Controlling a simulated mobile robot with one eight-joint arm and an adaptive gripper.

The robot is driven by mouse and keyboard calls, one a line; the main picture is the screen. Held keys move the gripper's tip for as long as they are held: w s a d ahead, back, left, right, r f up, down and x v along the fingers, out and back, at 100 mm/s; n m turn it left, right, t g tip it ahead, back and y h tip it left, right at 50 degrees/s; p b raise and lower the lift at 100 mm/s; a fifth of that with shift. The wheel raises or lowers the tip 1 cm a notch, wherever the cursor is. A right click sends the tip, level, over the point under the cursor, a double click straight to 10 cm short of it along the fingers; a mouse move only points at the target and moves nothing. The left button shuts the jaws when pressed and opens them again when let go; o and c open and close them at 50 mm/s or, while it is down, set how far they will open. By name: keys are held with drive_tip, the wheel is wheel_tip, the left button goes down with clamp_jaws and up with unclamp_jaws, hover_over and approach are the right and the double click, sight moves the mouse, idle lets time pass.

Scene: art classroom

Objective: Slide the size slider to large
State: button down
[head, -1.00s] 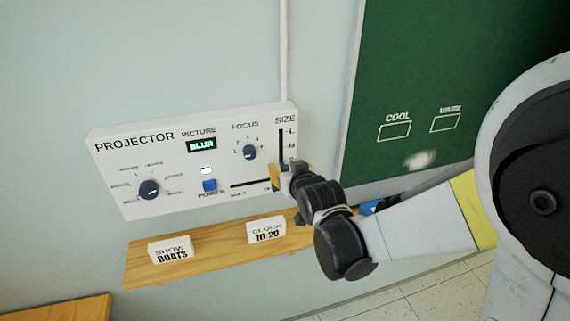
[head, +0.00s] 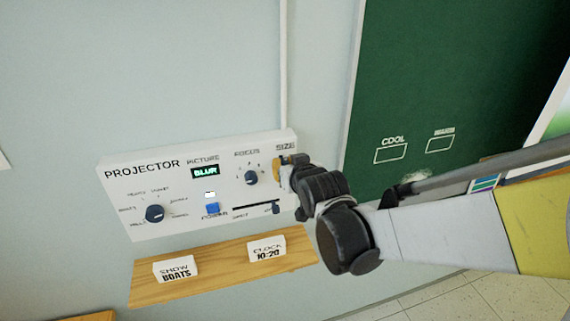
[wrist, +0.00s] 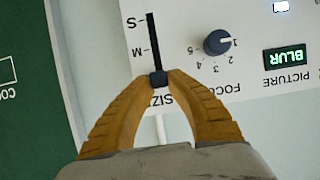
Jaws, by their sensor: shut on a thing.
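The white projector panel (head: 130,215) is on the wall in the head view. Its size slider has a dark upright slot (wrist: 154,42), marked S and M in the wrist view, which shows the panel upside down. The dark slider knob (wrist: 158,78) is past M, at the end of the slot by the SIZE label. The L mark is hidden, apparently behind a finger. My gripper (wrist: 163,86) is shut on the knob with its tan fingertips. In the head view my gripper (head: 285,163) is just below SIZE and covers the slot.
The focus knob (head: 251,178), picture display reading BLUR (head: 205,171), blue power button (head: 212,208) and another round knob (head: 155,213) are on the panel. A wooden shelf (head: 215,266) with two white cards is below. A green chalkboard (head: 430,75) is to the right.

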drive_tip(key=shift+w+r, duration=0.1)
drive_tip(key=shift+r, duration=0.15)
drive_tip(key=c, duration=1.3)
unclamp_jaws()
drive_tip(key=v, duration=1.2)
drive_tip(key=s+d+f+m+g+h+b, duration=0.1)
drive_tip(key=s+d+f+g+b, duration=0.1)
drive_tip(key=s+d+f+b, duration=0.3)
drive_tip(key=s+d+f+m+g+h+b, duration=0.1)
drive_tip(key=s+d+f+b, duration=0.4)
drive_tip(key=f+b, duration=0.7)
drive_tip(key=s+d+f+m+g+h+b, duration=0.1)
drive_tip(key=s+d+f+g+b, duration=0.2)
drive_tip(key=f+b, duration=0.6)
drive_tip(key=s+d+f, duration=0.2)
drive_tip(key=s+f, duration=0.1)
drive_tip(key=f, duration=0.4)
drive_tip(key=shift+s+f+h, duration=0.2)
drive_tip(key=shift+s+h, duration=0.15)
drive_tip(key=shift+h, duration=0.05)
